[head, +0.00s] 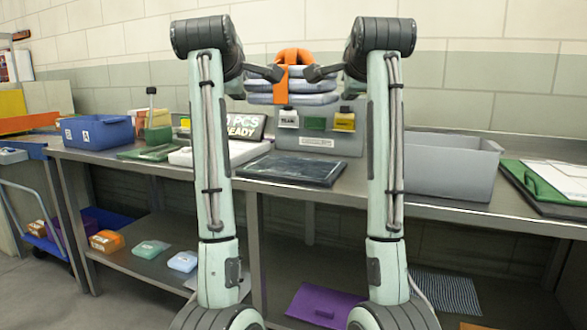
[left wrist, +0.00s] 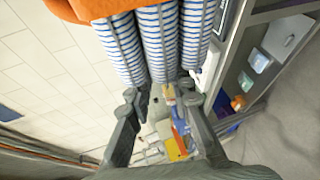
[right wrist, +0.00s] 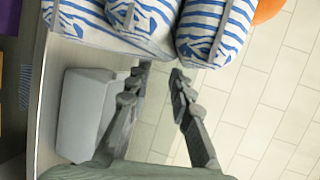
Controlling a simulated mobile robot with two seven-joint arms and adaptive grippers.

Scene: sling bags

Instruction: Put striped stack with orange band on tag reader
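The blue-and-white striped stack (head: 305,91), with its orange band (head: 281,84), is up in the air above the worktable, between my two arms. My left gripper (head: 272,73) and right gripper (head: 313,73) meet it from either side near the band. In the left wrist view the striped layers (left wrist: 150,45) lie just past fingers that stand apart. In the right wrist view the striped layers (right wrist: 205,30) lie past the fingertips, also apart. I see nothing between either pair of fingers. A flat dark pad (head: 290,169), seemingly the tag reader, lies bare on the table below.
Behind the pad stands a grey panel (head: 340,142) with small tags, beside a "READY" sign (head: 247,126). A blue bin (head: 97,132) stands left, a grey bin (head: 450,172) right. A green board (head: 545,182) lies far right. A shelf below holds small packs.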

